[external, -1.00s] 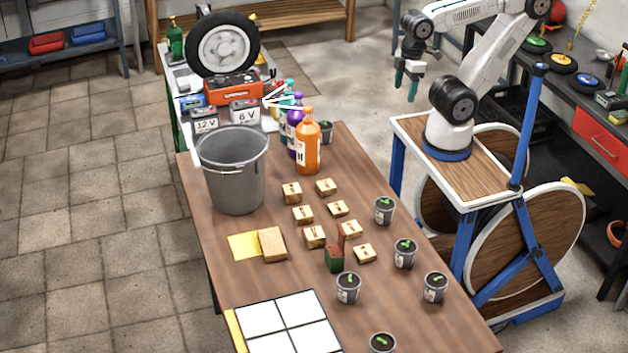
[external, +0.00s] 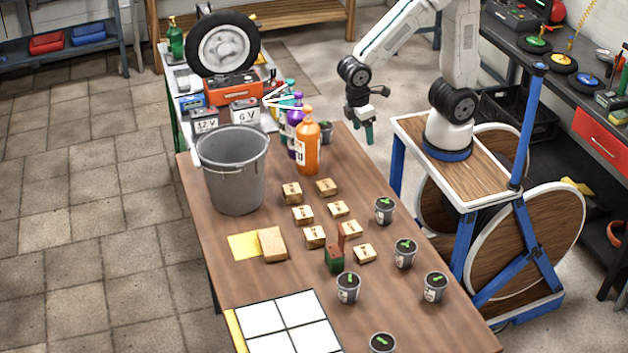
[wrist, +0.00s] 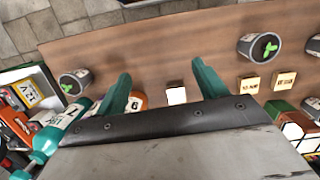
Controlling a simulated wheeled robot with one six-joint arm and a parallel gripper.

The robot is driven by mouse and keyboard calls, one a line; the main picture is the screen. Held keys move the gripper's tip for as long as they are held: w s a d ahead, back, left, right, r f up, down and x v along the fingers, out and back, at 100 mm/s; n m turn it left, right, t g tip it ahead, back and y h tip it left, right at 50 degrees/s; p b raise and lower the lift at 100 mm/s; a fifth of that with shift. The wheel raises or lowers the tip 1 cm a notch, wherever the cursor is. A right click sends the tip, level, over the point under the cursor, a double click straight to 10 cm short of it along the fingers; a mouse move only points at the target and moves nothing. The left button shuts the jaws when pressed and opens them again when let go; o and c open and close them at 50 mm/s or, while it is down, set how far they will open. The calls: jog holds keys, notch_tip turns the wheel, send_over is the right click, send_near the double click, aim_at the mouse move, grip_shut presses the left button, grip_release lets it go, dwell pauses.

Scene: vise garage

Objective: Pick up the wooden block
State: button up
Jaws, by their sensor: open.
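Several small wooden blocks with dark markings, one of them the front-right block (external: 364,253), lie in loose rows on the brown table. A larger plain tan block (external: 272,244) lies at the edge of a yellow sheet, left of them. I cannot tell which block is meant. My gripper (external: 368,132) has teal fingers, open and empty, above the table's far right edge, apart from the blocks. In the wrist view my gripper (wrist: 163,77) has its fingers spread, with a pale block (wrist: 176,95) on the table seen between them. Two marked blocks (wrist: 250,85) show farther right.
A grey bucket (external: 232,175) and an orange bottle (external: 307,148) stand at the table's far end. Potted seedlings (external: 404,253) line the right side. A green-and-red item (external: 334,258) stands among the blocks. A white four-square panel (external: 287,325) lies near the front.

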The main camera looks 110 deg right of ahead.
jog(key=w+a+f, duration=0.2)
jog(key=w+f, duration=0.5)
jog(key=w, duration=0.1)
jog(key=t, duration=0.2)
send_over(326, 184)
jog(key=shift+w+a+f, duration=0.15)
jog(key=shift+a+f, duration=0.1)
jog(key=shift+f, duration=0.25)
jog(key=shift+w+f, duration=0.1)
jog(key=shift+w, duration=0.05)
jog(key=f, duration=0.7)
jog(key=shift+s+d+f, duration=0.1)
jog(key=shift+s+f, duration=0.1)
jog(key=shift+s, duration=0.1)
jog(key=c, duration=1.1)
